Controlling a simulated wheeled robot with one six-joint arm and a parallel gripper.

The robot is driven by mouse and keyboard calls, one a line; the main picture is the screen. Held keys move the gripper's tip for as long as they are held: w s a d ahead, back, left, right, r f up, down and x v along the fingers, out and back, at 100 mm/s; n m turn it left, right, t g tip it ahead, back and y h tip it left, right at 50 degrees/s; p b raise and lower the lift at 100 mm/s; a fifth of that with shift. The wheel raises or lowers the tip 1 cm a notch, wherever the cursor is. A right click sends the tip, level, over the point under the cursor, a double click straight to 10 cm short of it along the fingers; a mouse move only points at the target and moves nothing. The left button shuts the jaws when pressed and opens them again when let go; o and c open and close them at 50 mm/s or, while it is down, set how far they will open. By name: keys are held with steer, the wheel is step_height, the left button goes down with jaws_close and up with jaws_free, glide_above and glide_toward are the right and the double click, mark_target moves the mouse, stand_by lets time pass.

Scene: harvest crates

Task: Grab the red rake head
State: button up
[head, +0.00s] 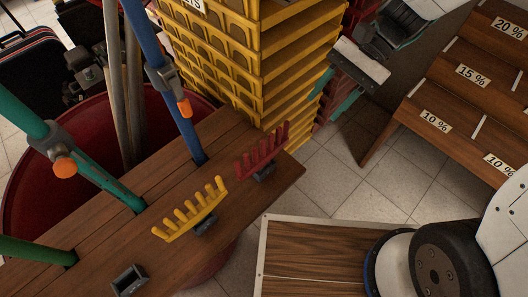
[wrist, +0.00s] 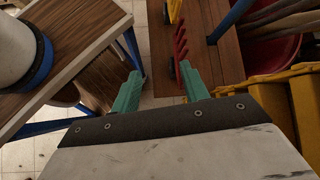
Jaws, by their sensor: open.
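The red rake head (head: 262,152) stands with its tines up near the end of a brown wooden board, on a small dark holder. In the wrist view the red rake head (wrist: 181,48) shows just beyond the tip of the right-hand finger. My gripper (head: 326,102) is open and empty, with teal fingers, to the upper right of the red rake head in the head view and apart from it. In the wrist view my gripper (wrist: 160,68) has its two fingers spread, with the rake head off toward the right finger rather than centred.
A yellow rake head (head: 190,212) and an empty dark holder (head: 129,280) are on the same board (head: 225,150). Stacked yellow crates (head: 235,50) rise close behind. Blue and green poles stand at the left. A wooden price stand (head: 440,95) is at the right.

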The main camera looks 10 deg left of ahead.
mark_target(267, 138)
steer(key=a+f+m+y, duration=0.1)
steer(key=a+f, duration=0.2)
steer(key=f, duration=0.1)
steer(key=s+a+f+m+g, duration=0.1)
steer(key=a+f, duration=0.3)
steer(key=a+f+m+y, duration=0.1)
steer(key=a+f+m, duration=0.1)
steer(key=a+f, duration=0.2)
steer(key=shift+s+a+f+g+y, duration=0.2)
steer(key=shift+s+f+g+y, duration=0.05)
steer(key=shift+f+g+y, duration=0.05)
jaws_close()
